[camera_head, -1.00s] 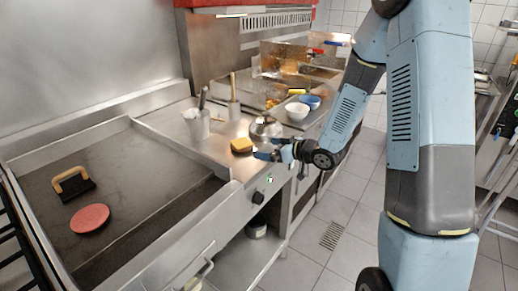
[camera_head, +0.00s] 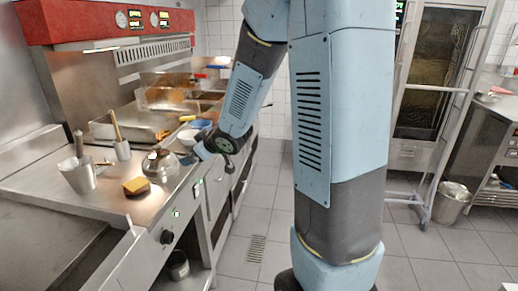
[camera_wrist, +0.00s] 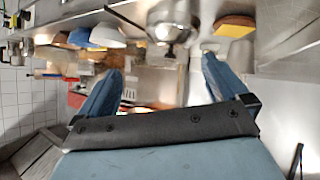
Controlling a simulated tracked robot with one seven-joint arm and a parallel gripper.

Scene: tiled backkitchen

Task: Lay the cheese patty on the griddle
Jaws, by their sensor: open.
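The cheese patty (camera_head: 136,187), a brown patty topped with a yellow slice, lies on the steel counter just beyond the griddle's side wall. It shows upside down at the upper right of the wrist view (camera_wrist: 234,26). The dark griddle plate (camera_head: 42,245) fills the lower left of the head view, only partly in frame. My gripper (camera_head: 199,151) is over the counter's front edge, right of and apart from the patty; its fingertips are hard to make out there. In the wrist view my blue fingers (camera_wrist: 163,72) are spread with nothing held between them.
A shiny domed metal vessel (camera_head: 160,166) stands between the patty and my gripper. A metal container with utensils (camera_head: 78,177) and another with a wooden handle (camera_head: 121,149) stand behind. Bowls (camera_head: 190,134) sit farther back. The tiled floor (camera_head: 257,215) beside the counter is clear.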

